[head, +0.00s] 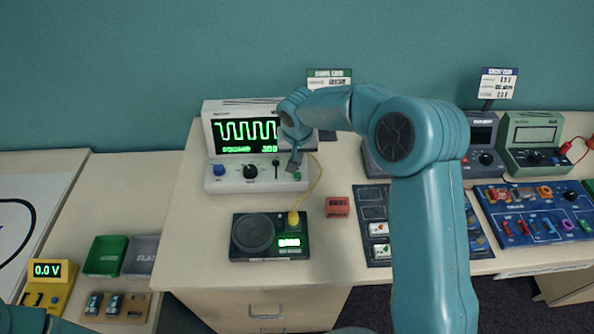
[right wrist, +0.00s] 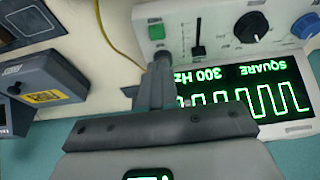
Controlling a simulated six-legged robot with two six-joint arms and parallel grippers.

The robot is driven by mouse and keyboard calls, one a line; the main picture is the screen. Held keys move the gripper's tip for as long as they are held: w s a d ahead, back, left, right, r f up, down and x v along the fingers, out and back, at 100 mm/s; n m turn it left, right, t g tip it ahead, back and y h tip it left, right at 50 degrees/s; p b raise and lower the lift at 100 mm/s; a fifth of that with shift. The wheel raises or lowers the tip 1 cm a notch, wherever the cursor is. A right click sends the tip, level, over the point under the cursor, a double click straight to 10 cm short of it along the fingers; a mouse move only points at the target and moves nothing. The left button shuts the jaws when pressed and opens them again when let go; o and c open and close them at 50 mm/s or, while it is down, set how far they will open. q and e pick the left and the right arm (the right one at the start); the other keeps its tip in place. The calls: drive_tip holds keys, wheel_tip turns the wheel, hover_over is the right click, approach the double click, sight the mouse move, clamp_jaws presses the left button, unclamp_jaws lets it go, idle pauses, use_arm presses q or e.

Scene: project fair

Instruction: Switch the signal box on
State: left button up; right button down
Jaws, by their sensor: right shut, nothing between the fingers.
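The signal box (head: 240,178) is a white unit at the back of the table. Its screen (head: 245,136) is lit with a green square wave. In the right wrist view the screen (right wrist: 248,98) reads SQUARE 300 Hz, upside down. My right gripper (head: 293,163) is shut and empty. Its tips (right wrist: 161,60) are close to the panel by the green button; I cannot tell whether they touch. My left gripper is out of view.
A yellow cable (head: 318,178) runs from the signal box to a black speaker unit (head: 270,238) in front. A red block (head: 338,207) lies beside it. Grey and green meters (head: 531,140) and a blue switch panel (head: 540,228) stand at right.

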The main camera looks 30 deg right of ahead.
drive_tip(key=shift+r+p, duration=0.9)
drive_tip(key=shift+r, duration=1.25)
